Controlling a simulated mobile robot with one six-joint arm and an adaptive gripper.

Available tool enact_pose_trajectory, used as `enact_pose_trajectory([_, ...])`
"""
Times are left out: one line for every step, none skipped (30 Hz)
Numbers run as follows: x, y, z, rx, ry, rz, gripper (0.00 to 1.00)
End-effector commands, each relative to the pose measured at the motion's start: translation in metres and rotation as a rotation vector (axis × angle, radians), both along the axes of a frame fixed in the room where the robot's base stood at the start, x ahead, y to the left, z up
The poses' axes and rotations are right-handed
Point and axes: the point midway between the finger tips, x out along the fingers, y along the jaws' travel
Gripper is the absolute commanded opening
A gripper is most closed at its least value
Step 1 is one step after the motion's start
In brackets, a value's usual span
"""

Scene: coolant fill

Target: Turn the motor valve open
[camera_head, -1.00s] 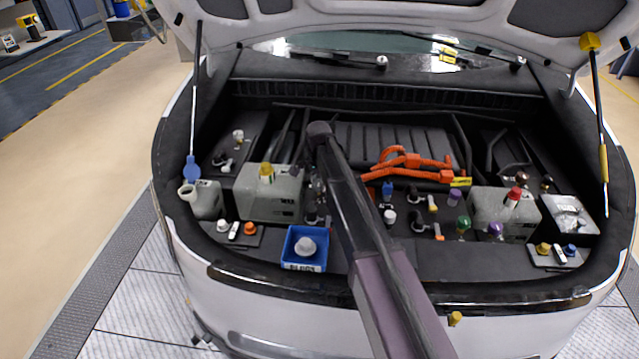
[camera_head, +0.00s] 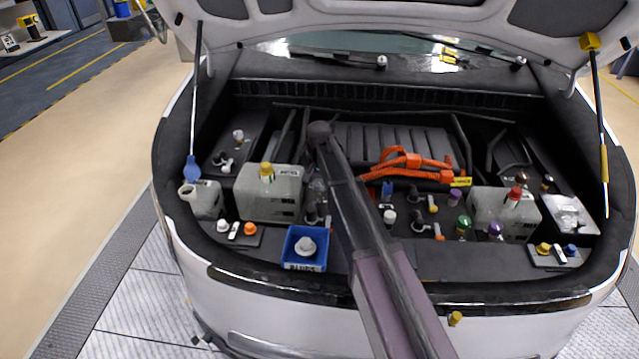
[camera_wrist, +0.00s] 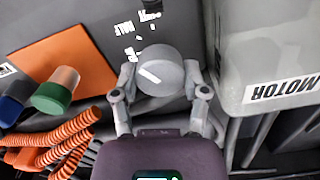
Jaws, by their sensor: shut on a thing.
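A round grey knob (camera_wrist: 155,68) with a white line across its face shows in the wrist view. I take it to be the motor valve. Small white lettering, upside down, is printed on the dark panel beyond it. The white line slants, running from upper left to lower right. My gripper (camera_wrist: 161,82) has one finger on each side of the knob and is shut on it. A pale tank (camera_wrist: 270,50) labelled MOTOR stands to the right of the knob. In the head view my arm hides the gripper and the knob.
In the wrist view, an orange plate (camera_wrist: 62,62), a green cap (camera_wrist: 52,96) and orange ribbed hoses (camera_wrist: 62,140) lie left of the gripper. In the head view, a blue bin (camera_head: 305,261) sits at the bay's front. The raised hood (camera_head: 400,18) hangs above.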

Motion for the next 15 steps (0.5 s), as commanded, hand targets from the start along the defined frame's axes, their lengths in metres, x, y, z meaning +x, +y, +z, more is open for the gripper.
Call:
enact_pose_trajectory([-0.0008, -0.0003, -0.0002, -0.001, 0.001, 0.045, 0.1])
enact_pose_trajectory([-0.0008, -0.0003, -0.0002, -0.001, 0.001, 0.073, 0.1])
enact_pose_trajectory([-0.0008, -0.0003, -0.0003, -0.001, 0.001, 0.112, 0.1])
enact_pose_trajectory([-0.0008, -0.0003, -0.0003, -0.001, 0.001, 0.14, 0.1])
enact_pose_trajectory([-0.0008, -0.0003, -0.0003, -0.001, 0.001, 0.168, 0.1])
enact_pose_trajectory([-0.0007, -0.0003, -0.0003, -0.001, 0.001, 0.207, 0.1])
enact_pose_trajectory([-0.0007, -0.0003, -0.0003, -0.001, 0.001, 0.235, 0.1])
enact_pose_trajectory([-0.0007, -0.0003, -0.0003, -0.001, 0.001, 0.263, 0.1])
enact_pose_trajectory([-0.0008, -0.0004, -0.0003, -0.001, 0.001, 0.302, 0.1])
enact_pose_trajectory([-0.0007, -0.0004, -0.0003, -0.001, 0.001, 0.33, 0.1])
enact_pose_trajectory([-0.0007, -0.0004, -0.0003, -0.001, 0.001, 0.358, 0.1])
enact_pose_trajectory([-0.0009, -0.0005, -0.0003, -0.001, 0.001, 0.397, 0.1])
enact_pose_trajectory([-0.0009, -0.0005, -0.0003, -0.001, 0.001, 0.425, 0.1])
enact_pose_trajectory([-0.0008, -0.0005, -0.0003, -0.001, 0.001, 0.453, 0.1])
enact_pose_trajectory([-0.0008, -0.0005, -0.0003, -0.001, 0.001, 0.491, 0.1])
